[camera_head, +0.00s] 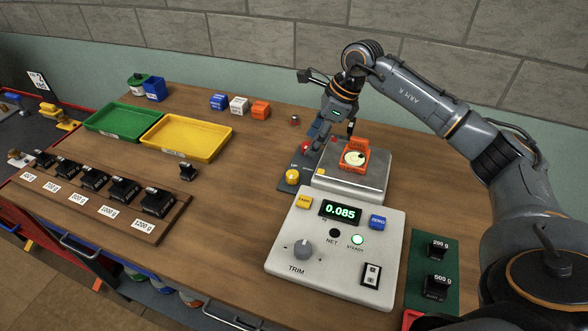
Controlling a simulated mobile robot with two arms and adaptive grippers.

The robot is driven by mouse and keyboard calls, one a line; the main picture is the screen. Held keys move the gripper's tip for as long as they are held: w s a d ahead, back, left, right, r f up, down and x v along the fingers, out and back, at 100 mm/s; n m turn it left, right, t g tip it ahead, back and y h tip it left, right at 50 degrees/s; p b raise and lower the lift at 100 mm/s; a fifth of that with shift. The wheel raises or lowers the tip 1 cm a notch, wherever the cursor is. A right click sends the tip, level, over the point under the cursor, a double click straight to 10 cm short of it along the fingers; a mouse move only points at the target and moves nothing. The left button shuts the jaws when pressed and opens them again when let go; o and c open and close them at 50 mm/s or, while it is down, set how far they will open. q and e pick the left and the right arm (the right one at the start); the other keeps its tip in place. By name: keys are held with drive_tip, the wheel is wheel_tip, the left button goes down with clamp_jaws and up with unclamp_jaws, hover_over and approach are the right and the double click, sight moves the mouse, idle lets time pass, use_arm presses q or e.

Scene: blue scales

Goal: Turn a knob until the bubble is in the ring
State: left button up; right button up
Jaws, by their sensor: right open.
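An orange block with a pale round bubble level (354,157) sits on the steel pan of the scale (345,179). The bubble and ring are too small to tell apart. A yellow knob (292,176) stands at the scale's front left corner, and a red knob (305,147) is at its back left. My right gripper (332,136) is open, pointing down over the back left part of the scale, close to the red knob. I cannot tell whether it touches anything. A grey TRIM knob (303,249) is on the front panel. My left gripper is out of view.
The white control panel (380,255) shows 0.085 and a lit STEADY lamp. Green (122,108) and yellow (205,124) trays stand at left, behind a rack of black weights (150,226). Two weights sit on a green mat (421,291) at right. The middle table is mostly clear.

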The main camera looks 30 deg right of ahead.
sight(292, 174)
drive_tip(key=p+x, duration=0.3)
drive_tip(key=x, duration=0.8)
drive_tip(key=shift+w+a, duration=0.1)
drive_tip(key=shift+a, duration=0.05)
drive_tip(key=shift+w+a+f, duration=0.1)
drive_tip(key=shift+a+f, duration=0.05)
drive_tip(key=shift+f, duration=0.45)
drive_tip(key=c, duration=1.1)
